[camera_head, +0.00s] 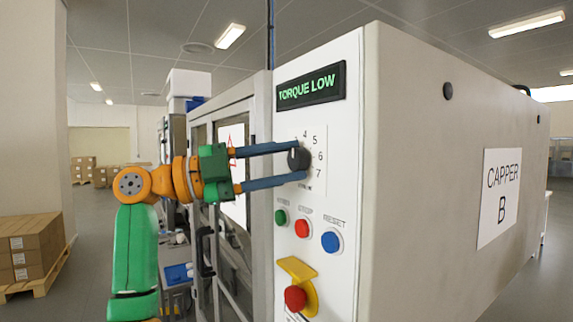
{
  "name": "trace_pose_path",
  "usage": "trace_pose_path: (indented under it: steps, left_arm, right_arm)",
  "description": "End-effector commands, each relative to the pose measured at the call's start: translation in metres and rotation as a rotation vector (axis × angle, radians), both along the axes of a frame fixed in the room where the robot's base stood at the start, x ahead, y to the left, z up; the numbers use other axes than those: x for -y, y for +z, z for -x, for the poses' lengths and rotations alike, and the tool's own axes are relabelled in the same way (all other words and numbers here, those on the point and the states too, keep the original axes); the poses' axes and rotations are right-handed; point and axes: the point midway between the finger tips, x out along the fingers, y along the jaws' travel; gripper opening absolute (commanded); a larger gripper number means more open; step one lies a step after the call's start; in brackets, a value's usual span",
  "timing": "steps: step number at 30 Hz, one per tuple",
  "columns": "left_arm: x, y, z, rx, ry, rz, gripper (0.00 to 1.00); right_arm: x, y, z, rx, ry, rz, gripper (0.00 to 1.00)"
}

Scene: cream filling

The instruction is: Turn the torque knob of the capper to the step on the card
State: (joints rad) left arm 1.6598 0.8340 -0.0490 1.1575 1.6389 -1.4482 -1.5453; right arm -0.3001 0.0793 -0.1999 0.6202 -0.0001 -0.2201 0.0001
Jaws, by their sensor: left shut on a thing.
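The dark round torque knob (298,158) sits on the white front panel of the capper (342,200). Numbers are printed around it; 4, 5, 6 and 7 show on its right, and the rest are hidden or too faint to read. My left gripper (300,160) reaches in from the left, its two blue fingers above and below the knob, shut on it. The knob's pointer cannot be made out. A display (311,86) above reads "TORQUE LOW" in green. The step card cannot be made out. My right gripper is not in view.
Below the knob are green (281,217), red (302,228) and blue (331,242) buttons. A red mushroom button (295,298) with a yellow guard is lower down. A sign (499,197) reads "CAPPER B". A glazed door with a dark handle (205,252) stands left.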

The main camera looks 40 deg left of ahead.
Motion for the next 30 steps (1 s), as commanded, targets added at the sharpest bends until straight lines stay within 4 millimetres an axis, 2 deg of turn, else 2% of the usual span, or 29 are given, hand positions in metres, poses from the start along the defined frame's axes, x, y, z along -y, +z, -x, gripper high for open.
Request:
trace_pose_path:
  steps: [15,30]
  left_arm:
    - [0.0002,0.0035,0.0,0.166,-0.004,-0.408,0.0]
    - [-0.0001,0.0032,-0.0006,0.238,-0.004,-0.592,0.0]
  right_arm:
    - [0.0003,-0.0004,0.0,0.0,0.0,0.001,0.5]
    - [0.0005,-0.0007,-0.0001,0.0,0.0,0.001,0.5]
